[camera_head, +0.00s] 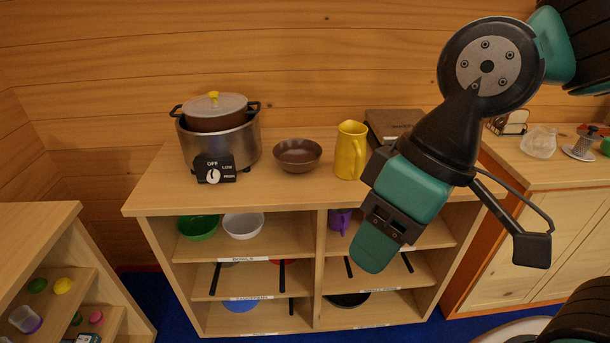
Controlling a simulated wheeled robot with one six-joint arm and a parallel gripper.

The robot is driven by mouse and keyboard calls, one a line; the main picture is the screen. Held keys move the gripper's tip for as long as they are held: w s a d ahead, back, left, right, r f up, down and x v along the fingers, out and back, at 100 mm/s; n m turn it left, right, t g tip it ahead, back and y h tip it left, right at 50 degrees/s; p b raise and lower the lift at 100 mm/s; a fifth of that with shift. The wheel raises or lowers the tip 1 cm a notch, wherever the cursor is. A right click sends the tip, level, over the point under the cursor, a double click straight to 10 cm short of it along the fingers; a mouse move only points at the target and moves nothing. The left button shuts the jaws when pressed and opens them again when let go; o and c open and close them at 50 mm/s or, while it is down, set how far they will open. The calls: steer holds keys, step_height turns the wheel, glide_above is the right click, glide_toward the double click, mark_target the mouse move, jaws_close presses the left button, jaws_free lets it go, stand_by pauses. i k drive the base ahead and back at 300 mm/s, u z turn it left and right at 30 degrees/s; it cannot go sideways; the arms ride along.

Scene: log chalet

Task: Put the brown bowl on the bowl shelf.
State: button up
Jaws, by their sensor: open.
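The brown bowl (297,152) stands upright on the wooden top of the shelf unit, between the slow cooker and the yellow jug. The bowl shelf (248,252) is the upper left compartment below that top, and its front label seems to read "BOWLS". A green bowl (198,228) and a white bowl (243,226) stand on it side by side, with some bare board to their right. My gripper (374,248) hangs in front of the right half of the unit, to the right of and nearer than the brown bowl. It is open and apart from the bowl.
A slow cooker (240,146) with a lidded pot stands left of the bowl. A yellow jug (349,152) stands close on its right. Lower shelves hold pans and a blue item (241,306). A low shelf unit (30,232) stands left, a cabinet (560,172) right.

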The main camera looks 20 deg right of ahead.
mark_target(290, 234)
steer(key=z, duration=0.15)
steer(key=i, duration=0.9)
steer(key=z, duration=0.7)
